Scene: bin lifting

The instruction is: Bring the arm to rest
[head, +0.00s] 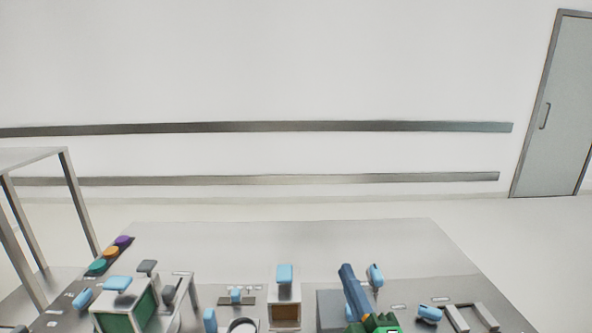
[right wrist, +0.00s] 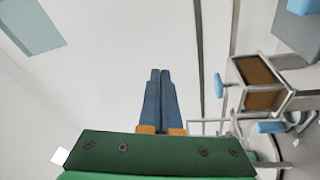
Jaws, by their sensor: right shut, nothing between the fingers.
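My right gripper (head: 347,269) rises from the bottom edge of the head view, right of the middle, with its blue fingers pointing up and away over the table. In the right wrist view its fingers (right wrist: 159,74) lie together, shut with nothing between them. My left gripper is not in view.
The grey table (head: 290,240) has a clear far half. Near its front stand a green-fronted box (head: 128,312), a brown-fronted box (head: 285,312) and several light blue handles. A metal frame (head: 65,155) stands at the left. A door (head: 553,105) is at the far right.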

